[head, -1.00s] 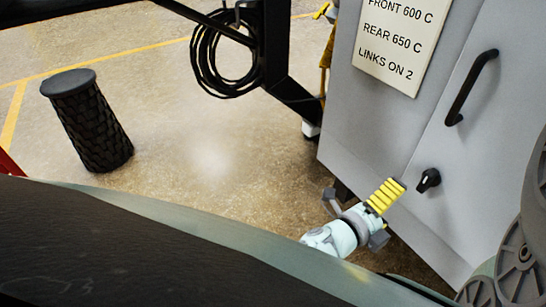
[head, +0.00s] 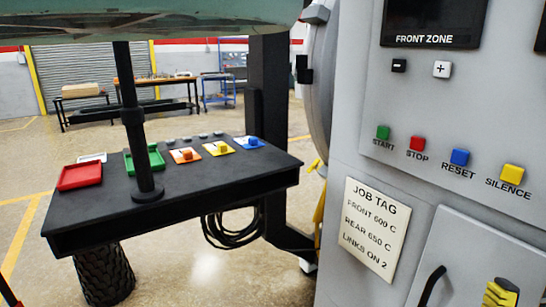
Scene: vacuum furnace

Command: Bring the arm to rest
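The rest of my gripper and most of my arm are outside the frame. I cannot tell whether the fingers are apart or together, and I see nothing held.
The grey furnace cabinet (head: 340,125) fills the right side, with a job tag (head: 372,228), coloured buttons and a black door handle (head: 431,287). A black table (head: 215,185) at left holds a red tray (head: 80,176), a green tray (head: 156,158) and small coloured pieces.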

